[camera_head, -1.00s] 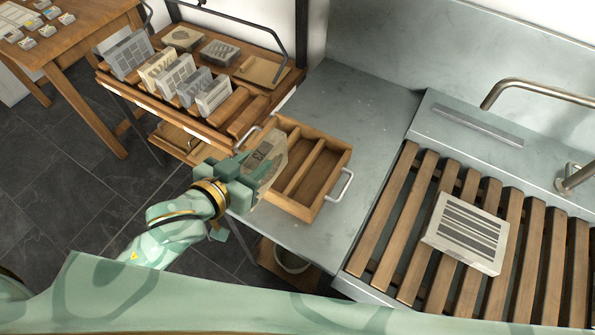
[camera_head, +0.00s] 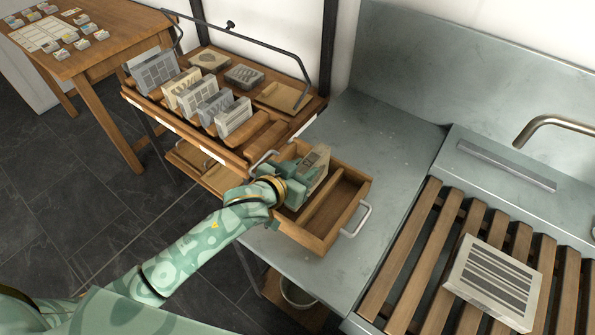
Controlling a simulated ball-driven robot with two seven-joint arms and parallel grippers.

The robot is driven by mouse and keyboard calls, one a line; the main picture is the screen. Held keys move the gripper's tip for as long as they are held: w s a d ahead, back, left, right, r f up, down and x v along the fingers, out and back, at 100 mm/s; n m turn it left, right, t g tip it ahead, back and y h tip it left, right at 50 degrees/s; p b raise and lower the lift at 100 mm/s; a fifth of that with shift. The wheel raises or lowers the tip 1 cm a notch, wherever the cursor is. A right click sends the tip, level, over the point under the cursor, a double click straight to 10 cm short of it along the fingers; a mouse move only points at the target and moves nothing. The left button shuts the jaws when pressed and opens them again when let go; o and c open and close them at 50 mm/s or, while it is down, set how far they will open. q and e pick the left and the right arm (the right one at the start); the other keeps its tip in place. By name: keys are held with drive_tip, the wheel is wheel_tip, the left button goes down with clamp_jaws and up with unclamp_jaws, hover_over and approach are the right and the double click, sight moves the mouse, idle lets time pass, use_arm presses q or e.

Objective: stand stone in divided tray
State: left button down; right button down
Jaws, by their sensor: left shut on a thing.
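The divided tray (camera_head: 362,196) is a wooden box with metal handles, standing on the grey metal counter. A divider splits its inside, and the right-hand compartment is empty. My left gripper (camera_head: 303,183) is shut on a pale tan stone (camera_head: 318,160) with a dark printed mark on its face. The stone is upright at the left compartment of the tray, with its lower part hidden by my gripper and the tray. I cannot tell whether it touches the tray floor. My right gripper is not in view.
A wooden rack (camera_head: 262,140) at the back left holds several upright stones and some lying flat. A striped stone (camera_head: 495,280) lies on the slatted board (camera_head: 400,250) at the right. Bare counter (camera_head: 385,135) lies behind and right of the tray.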

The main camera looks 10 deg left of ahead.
use_arm(q)
drive_tip(key=shift+w+d, duration=0.1)
drive_tip(key=shift+w, duration=0.1)
wheel_tip(320, 180, down, 3)
drive_tip(key=shift+w+f+b, duration=0.1)
drive_tip(key=shift+f+b, duration=0.05)
drive_tip(key=shift+b, duration=0.65)
drive_tip(key=c, duration=1)
unclamp_jaws()
drive_tip(key=shift+f, duration=0.2)
drive_tip(key=shift+c, duration=0.2)
drive_tip(key=shift+s, duration=0.2)
